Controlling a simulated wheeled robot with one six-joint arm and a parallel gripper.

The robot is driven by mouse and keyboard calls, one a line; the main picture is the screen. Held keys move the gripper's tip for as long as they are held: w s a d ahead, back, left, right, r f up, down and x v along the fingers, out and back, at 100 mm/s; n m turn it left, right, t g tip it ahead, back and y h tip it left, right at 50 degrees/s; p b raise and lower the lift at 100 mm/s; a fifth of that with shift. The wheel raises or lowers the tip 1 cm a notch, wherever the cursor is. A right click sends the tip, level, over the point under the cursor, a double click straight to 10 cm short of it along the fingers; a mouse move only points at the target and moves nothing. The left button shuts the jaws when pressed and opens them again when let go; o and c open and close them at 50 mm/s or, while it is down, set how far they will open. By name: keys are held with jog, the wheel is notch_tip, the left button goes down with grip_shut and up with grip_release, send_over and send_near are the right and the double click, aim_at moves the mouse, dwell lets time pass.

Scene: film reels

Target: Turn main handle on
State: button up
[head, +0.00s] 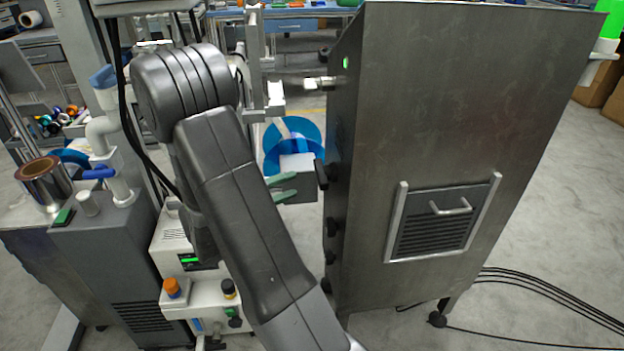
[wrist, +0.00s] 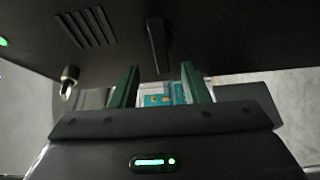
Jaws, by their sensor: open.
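The tall grey metal cabinet (head: 450,110) stands right of my arm. A black handle (head: 321,174) sticks out from its left side; I take it to be the main handle. In the wrist view the black handle (wrist: 158,42) hangs from the dark panel, straight and narrow, just beyond the gap between my fingertips. My gripper (head: 284,188) has green fingers, apart and empty, just left of the handle in the head view. In the wrist view my gripper (wrist: 160,67) is spread wide. Contact with the handle cannot be made out.
Smaller black knobs (head: 331,227) sit lower on the cabinet's side. A silver fitting (wrist: 69,78) and vent slots show on the panel. A green light (head: 346,63) glows near the top. A machine with an orange knob (head: 172,287) stands left. Cables (head: 545,300) lie on the floor right.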

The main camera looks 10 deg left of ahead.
aim_at(317, 175)
jog(key=b+x, duration=0.1)
jog(key=x, duration=0.6)
jog(key=shift+w+d, duration=0.15)
jog(key=shift+d, duration=0.05)
